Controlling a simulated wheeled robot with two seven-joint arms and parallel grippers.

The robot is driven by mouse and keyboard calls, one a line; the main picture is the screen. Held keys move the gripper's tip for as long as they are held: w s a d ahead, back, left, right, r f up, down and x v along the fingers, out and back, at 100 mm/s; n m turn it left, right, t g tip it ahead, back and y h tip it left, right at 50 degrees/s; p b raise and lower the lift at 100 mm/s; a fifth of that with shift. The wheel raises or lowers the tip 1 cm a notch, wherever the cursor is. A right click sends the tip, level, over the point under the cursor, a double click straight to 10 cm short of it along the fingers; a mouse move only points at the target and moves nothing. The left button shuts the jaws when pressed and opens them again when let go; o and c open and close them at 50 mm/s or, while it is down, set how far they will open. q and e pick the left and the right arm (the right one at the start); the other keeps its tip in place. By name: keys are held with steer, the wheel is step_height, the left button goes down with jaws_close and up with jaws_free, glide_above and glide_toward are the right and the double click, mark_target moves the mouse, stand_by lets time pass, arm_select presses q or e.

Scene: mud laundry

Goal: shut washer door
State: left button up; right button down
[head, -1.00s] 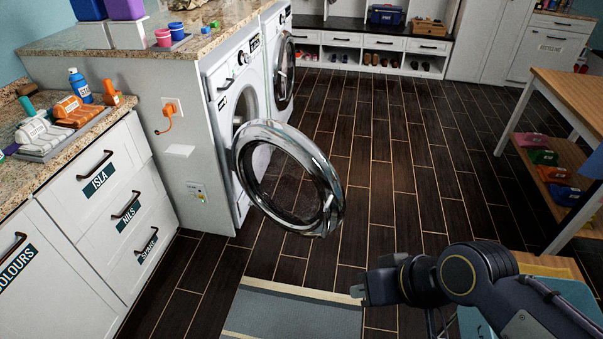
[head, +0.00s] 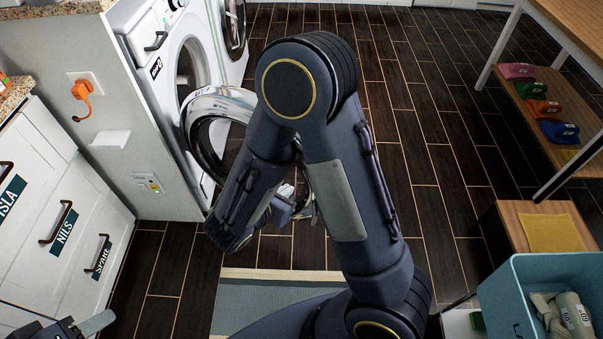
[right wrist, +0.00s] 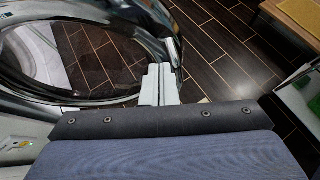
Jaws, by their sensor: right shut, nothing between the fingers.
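The washer (head: 168,72) stands at the left with its round chrome-rimmed door (head: 205,100) swung wide open into the room. My right arm hides much of the door in the head view. My right gripper (head: 287,192) is shut and empty, low by the door's outer edge. In the right wrist view the gripper (right wrist: 158,84) is beside the rim of the door (right wrist: 95,101); I cannot tell whether they touch. Part of my left gripper (head: 92,325) shows at the bottom left corner; its jaws are unclear.
White drawers (head: 60,220) stand at the left. A second machine (head: 232,30) is beyond the washer. A blue bin (head: 545,265) and a wooden stool (head: 515,225) are at the right. A grey mat (head: 250,292) lies in front; dark floor is clear beyond.

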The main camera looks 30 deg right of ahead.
steer(key=w+d+f+n+t, duration=0.1)
steer(key=w+d+f, duration=0.5)
steer(key=d, duration=0.3)
steer(key=shift+w+d, duration=0.15)
steer(key=shift+w, duration=0.7)
